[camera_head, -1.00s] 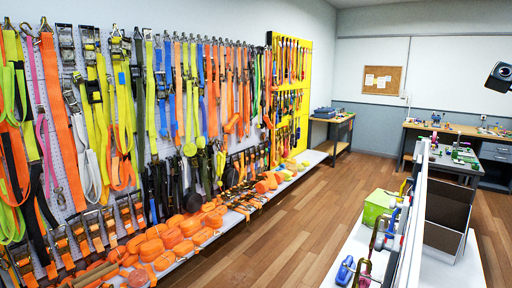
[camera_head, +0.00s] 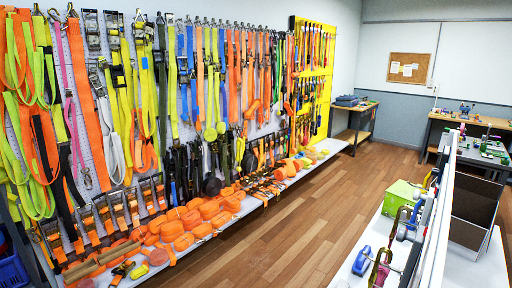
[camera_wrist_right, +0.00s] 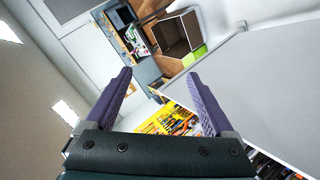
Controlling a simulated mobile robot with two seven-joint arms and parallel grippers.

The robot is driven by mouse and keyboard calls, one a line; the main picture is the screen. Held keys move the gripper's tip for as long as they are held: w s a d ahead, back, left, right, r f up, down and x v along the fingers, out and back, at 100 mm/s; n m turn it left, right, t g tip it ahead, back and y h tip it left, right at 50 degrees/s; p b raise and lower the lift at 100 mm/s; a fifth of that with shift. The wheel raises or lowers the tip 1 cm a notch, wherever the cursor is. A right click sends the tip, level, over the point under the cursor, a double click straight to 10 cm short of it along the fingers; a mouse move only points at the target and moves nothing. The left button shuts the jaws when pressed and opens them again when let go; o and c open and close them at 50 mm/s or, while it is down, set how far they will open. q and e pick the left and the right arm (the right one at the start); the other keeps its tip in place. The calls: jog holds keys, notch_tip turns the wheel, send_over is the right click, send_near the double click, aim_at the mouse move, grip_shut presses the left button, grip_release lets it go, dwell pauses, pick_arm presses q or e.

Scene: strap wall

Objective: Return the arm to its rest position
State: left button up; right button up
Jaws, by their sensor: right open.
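My right gripper (camera_wrist_right: 160,95) shows in the right wrist view. Its two purple fingers are spread apart with nothing between them. Beyond the fingers the tilted view takes in a brown open box (camera_wrist_right: 178,36), a yellow tool panel (camera_wrist_right: 170,120) and a grey board (camera_wrist_right: 265,95) close on the right. Neither gripper shows in the head view, and my left gripper is in no view.
A wall of hanging straps (camera_head: 105,110) fills the left, above a shelf with orange strap rolls (camera_head: 190,222). A white bench (camera_head: 350,262) with a green box (camera_head: 401,197) and clamps stands right, beside a divider (camera_head: 440,210). The wooden floor (camera_head: 290,235) between is clear.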

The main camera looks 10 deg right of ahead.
jog(key=s+d+f+m+g, duration=0.1)
jog(key=s+f+m+g, duration=0.15)
jog(key=s+g, duration=0.35)
jog(key=s+a+f+n+t+y, duration=0.1)
jog(key=s+a+f+n+y, duration=0.15)
jog(key=a+f, duration=0.65)
jog(key=s+a+f+n+t+y, duration=0.1)
jog(key=s+a+f+n+y, duration=0.2)
jog(key=a, duration=0.9)
jog(key=s+a+m+t+y, duration=0.1)
jog(key=s+a+y, duration=0.3)
jog(key=a, duration=0.6)
jog(key=s+a+m+y, duration=0.1)
jog(key=s+a, duration=0.5)
jog(key=a, duration=0.4)
notch_tip(320, 180, down, 11)
jog(key=w+d+b, duration=0.1)
jog(key=b, duration=1)
notch_tip(320, 180, up, 18)
jog(key=p, duration=1.7)
jog(key=shift+f+n, duration=0.25)
jog(key=shift+n, duration=0.05)
